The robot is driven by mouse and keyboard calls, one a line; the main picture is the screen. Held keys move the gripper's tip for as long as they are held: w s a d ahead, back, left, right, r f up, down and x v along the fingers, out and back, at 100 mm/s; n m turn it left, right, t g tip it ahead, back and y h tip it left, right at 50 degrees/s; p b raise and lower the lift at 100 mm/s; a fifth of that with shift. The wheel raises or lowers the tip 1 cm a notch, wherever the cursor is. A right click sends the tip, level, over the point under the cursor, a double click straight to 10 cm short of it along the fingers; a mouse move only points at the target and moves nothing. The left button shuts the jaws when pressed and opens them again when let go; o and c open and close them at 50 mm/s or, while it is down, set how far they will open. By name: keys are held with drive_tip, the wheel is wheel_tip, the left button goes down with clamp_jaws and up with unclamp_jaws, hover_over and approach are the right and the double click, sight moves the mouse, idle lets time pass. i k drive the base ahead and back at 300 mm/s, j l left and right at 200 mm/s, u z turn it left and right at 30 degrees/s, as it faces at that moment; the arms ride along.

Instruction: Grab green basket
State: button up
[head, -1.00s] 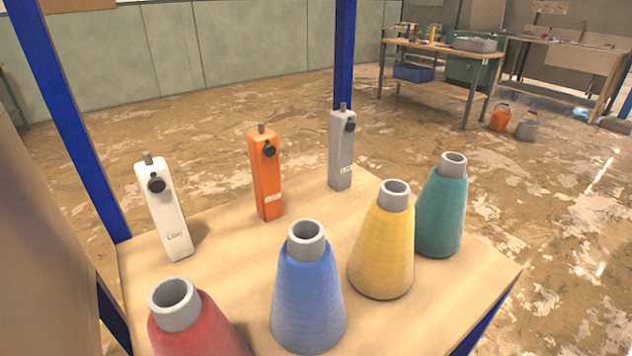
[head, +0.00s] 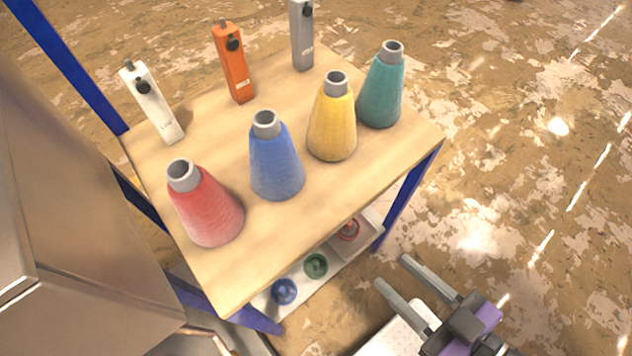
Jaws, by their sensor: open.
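A small round green object (head: 316,265), which looks like the green basket, sits on the white lower shelf under the wooden tabletop. It is between a blue round object (head: 284,291) and a red one (head: 348,230). The tabletop's edge is just above it, and its details are too small to tell. My gripper (head: 391,271) is at the lower right, outside the table. Its two grey fingers are apart with nothing between them, and they point up and left toward the shelf.
The wooden tabletop (head: 245,245) overhangs the lower shelf. It carries red, blue, yellow and teal yarn cones and white, orange and grey upright devices. Blue posts (head: 408,197) stand at the corners. A metallic cabinet (head: 80,190) is at left. The floor at right is open.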

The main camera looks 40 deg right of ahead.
sight(315, 265)
drive_tip(key=k+l, duration=0.1)
drive_tip(key=k, duration=0.95)
drive_tip(key=l+u, duration=0.05)
